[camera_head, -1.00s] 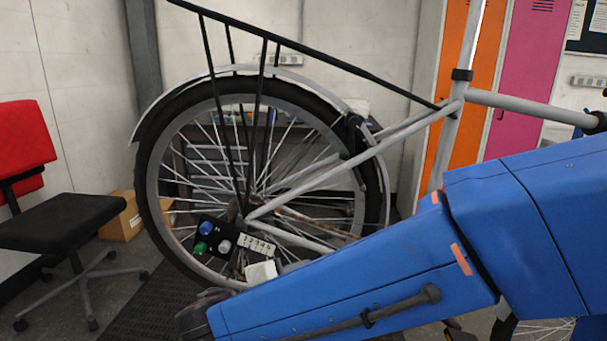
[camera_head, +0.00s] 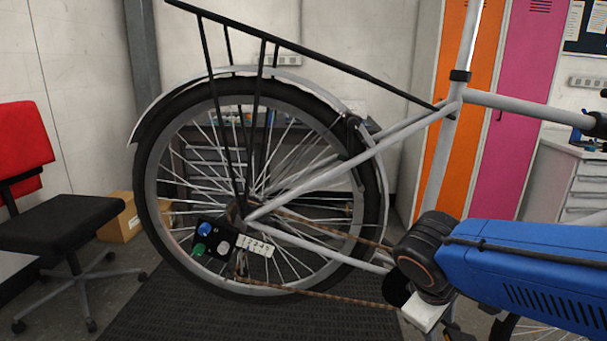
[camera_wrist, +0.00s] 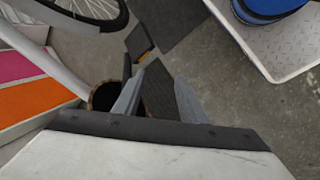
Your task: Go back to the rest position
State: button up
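In the head view my blue arm comes in from the right, in front of the bike's lower frame. Its dark wrist joint and a white part below it show near the chain; the fingers cannot be made out there. The grey bike's rear wheel (camera_head: 262,190) stands upright in the middle. A black panel (camera_head: 222,240) with blue, green and grey knobs and a numbered strip sits by the hub.
A red and black office chair (camera_head: 62,220) stands at the left, with a cardboard box (camera_head: 120,222) behind it. Orange and pink lockers (camera_head: 517,110) and a white drawer cabinet (camera_head: 572,180) are behind the bike. A dark mat (camera_head: 190,318) lies under the wheel.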

jog(key=s+d+m+t+y, duration=0.1)
jog(key=s+d+m+y, duration=0.2)
jog(key=s+m, duration=0.3)
jog(key=shift+s+m+t+y, duration=0.25)
jog(key=shift+m+t+y, duration=0.15)
jog(key=shift+m+y, duration=0.2)
dwell(0.6)
